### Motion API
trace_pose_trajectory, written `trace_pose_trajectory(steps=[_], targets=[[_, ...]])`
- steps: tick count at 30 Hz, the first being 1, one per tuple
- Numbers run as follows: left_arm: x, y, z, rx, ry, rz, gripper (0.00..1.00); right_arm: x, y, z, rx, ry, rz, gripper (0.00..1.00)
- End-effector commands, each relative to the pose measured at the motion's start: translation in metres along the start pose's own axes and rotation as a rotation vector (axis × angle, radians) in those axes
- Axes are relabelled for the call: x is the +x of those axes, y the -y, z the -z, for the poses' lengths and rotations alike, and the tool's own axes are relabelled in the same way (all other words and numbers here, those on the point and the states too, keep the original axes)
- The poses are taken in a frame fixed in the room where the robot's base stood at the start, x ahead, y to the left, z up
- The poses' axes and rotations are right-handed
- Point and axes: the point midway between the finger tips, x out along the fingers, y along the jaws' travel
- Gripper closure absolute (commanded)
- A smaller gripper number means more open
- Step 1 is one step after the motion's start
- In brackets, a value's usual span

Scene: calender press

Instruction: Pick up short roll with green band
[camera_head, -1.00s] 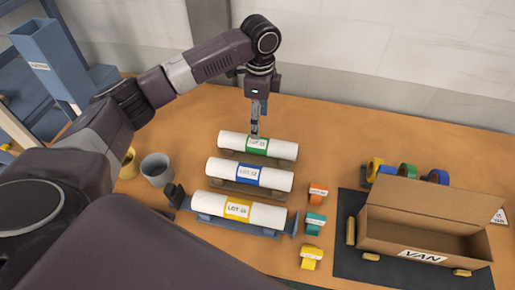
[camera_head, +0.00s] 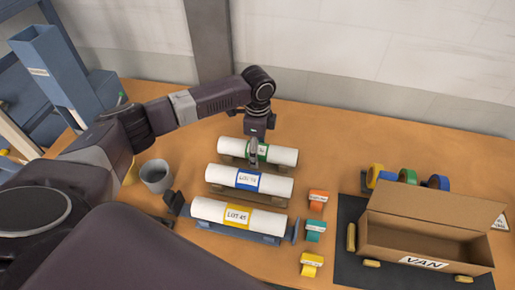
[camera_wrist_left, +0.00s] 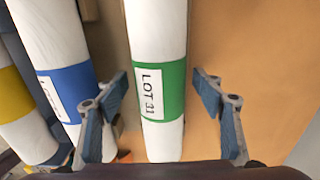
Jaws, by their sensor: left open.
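The white short roll with the green band (camera_head: 284,155) lies on a low cradle, the farthest of three parallel rolls. In the left wrist view the green-banded roll (camera_wrist_left: 157,38) runs up the middle, with a "LOT" label on its band. My left gripper (camera_head: 254,152) is over the green band in the head view. In the wrist view the left gripper (camera_wrist_left: 163,92) is open, one finger on each side of the roll at the band, with gaps visible beside it. Whether the fingertips reach below the roll's top cannot be told. My right gripper is not in view.
A blue-banded roll (camera_head: 222,175) and a yellow-banded roll (camera_head: 210,210) lie nearer, parallel to it. A grey cup (camera_head: 156,177) stands at the left. An open "VAN" box (camera_head: 390,228) and tape rolls (camera_head: 408,176) are at the right. The table behind the rolls is clear.

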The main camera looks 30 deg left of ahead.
Motion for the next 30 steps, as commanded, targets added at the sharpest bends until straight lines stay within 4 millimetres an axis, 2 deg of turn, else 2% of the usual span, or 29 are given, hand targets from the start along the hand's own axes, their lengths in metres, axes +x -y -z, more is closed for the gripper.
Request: trace_pose_trajectory(steps=[6,20,30], targets=[[0.0008,0.0004,0.0001,0.000,0.000,0.001,0.39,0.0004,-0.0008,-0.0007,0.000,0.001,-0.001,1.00],[0.0004,0.0004,-0.0002,0.000,0.000,0.001,0.89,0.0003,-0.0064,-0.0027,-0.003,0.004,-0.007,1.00],[-0.0037,0.0012,0.0000,0.000,-0.001,0.003,0.90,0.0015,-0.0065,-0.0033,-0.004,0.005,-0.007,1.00]])
